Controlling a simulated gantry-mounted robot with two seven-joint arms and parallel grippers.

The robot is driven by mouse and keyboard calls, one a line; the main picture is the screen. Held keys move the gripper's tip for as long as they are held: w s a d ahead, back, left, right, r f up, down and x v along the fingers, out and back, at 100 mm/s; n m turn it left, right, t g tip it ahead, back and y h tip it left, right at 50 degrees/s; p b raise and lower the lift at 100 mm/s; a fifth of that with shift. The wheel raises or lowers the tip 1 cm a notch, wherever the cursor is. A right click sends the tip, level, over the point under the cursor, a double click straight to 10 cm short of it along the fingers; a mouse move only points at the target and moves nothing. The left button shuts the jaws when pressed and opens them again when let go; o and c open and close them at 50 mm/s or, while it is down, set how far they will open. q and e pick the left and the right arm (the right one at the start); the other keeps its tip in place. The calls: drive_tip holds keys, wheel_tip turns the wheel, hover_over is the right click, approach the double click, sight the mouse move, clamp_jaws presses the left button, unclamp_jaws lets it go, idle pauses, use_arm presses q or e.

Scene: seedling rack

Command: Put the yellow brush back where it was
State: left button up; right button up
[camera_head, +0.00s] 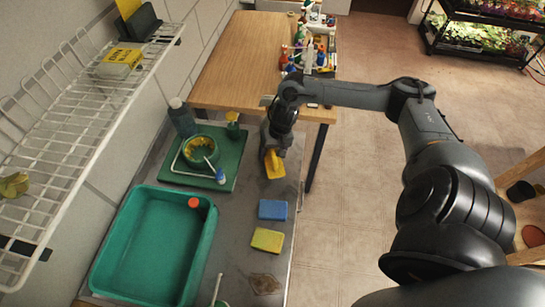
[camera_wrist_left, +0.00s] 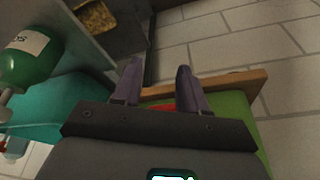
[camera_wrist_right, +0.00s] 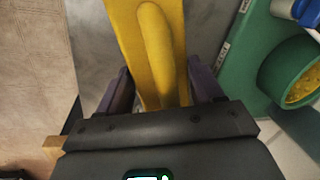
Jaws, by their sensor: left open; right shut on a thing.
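The yellow brush (camera_head: 274,164) is in my right gripper (camera_head: 274,148), above the grey bench top near its right edge. In the right wrist view the yellow brush (camera_wrist_right: 150,45) runs between the two fingers (camera_wrist_right: 160,88), which are shut on it. My left gripper (camera_wrist_left: 158,70) shows only in the left wrist view. Its two fingers stand apart with nothing held between them. What lies under the brush is partly hidden by the brush and the gripper.
A blue sponge (camera_head: 272,209) and a yellow-green sponge (camera_head: 267,239) lie on the bench. A teal tray (camera_head: 206,240) holds an orange round thing. A green mat (camera_head: 228,170) carries a bowl. A wire rack (camera_head: 70,130) is at left. A wooden table (camera_head: 235,70) stands behind.

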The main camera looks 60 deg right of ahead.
wheel_tip(320, 180, down, 3)
drive_tip(key=shift+f, duration=0.1)
drive_tip(key=shift+f, duration=0.1)
drive_tip(key=o, duration=1.2)
drive_tip(key=shift+r, duration=0.3)
drive_tip(key=r, duration=0.3)
drive_tip(key=s+d+r, duration=0.1)
drive_tip(key=r, duration=0.7)
drive_tip(key=shift+s+d+r+b, duration=0.1)
drive_tip(key=shift+s+d+b, duration=0.25)
